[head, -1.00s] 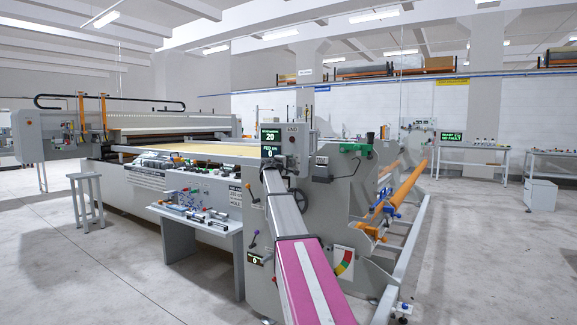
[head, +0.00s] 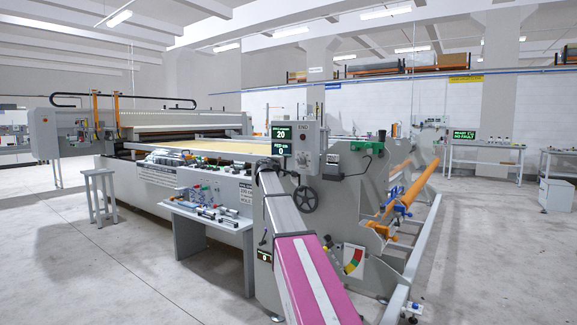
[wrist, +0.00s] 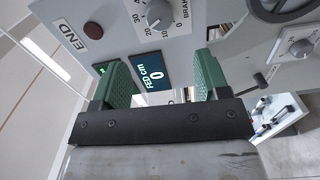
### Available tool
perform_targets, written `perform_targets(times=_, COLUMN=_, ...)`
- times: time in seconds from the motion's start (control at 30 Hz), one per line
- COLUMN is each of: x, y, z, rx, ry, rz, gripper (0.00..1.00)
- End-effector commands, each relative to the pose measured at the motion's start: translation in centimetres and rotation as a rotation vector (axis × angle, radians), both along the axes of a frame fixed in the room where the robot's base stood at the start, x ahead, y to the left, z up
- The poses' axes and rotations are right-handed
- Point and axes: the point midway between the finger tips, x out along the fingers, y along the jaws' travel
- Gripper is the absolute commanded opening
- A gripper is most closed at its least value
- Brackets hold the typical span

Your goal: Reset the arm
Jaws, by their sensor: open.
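In the wrist view my gripper (wrist: 160,85) shows two green finger pads set well apart, with nothing between them. Beyond the fingers is the machine's control box (wrist: 120,25), with a dial (wrist: 159,14), a dark red button by the word END (wrist: 93,30) and a green-lit display (wrist: 147,77) reading FED cm 0. In the head view my arm (head: 300,250), grey and magenta, reaches from the bottom up to the end of the quilting machine, near the same control box (head: 305,145). My gripper's fingers are not clearly seen there. I cannot tell whether they touch the box.
A black handwheel (head: 304,199) sits right of my arm. A small table (head: 205,225) with tools stands to its left, and a grey stool (head: 98,190) farther left. Orange rollers (head: 408,187) lie at right. The floor (head: 110,275) at front left is clear.

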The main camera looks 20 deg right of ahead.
Motion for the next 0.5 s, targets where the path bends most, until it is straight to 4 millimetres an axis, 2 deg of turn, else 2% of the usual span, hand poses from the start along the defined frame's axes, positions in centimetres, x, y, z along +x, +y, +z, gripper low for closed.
perform_targets(times=0.1, x=-0.1, y=0.0, z=-0.2, rx=0.004, ry=0.001, rz=0.000, gripper=0.69)
perform_targets(times=0.17, x=-0.4, y=0.1, z=-1.1, rx=0.019, ry=0.005, rz=0.001, gripper=0.69)
perform_targets(times=0.27, x=-1.7, y=0.5, z=-4.3, rx=0.079, ry=0.019, rz=-0.001, gripper=0.69)
perform_targets(times=0.37, x=-3.9, y=1.2, z=-9.5, rx=0.185, ry=0.044, rz=-0.007, gripper=0.69)
perform_targets(times=0.5, x=-7.8, y=2.7, z=-17.9, rx=0.363, ry=0.091, rz=-0.027, gripper=0.69)
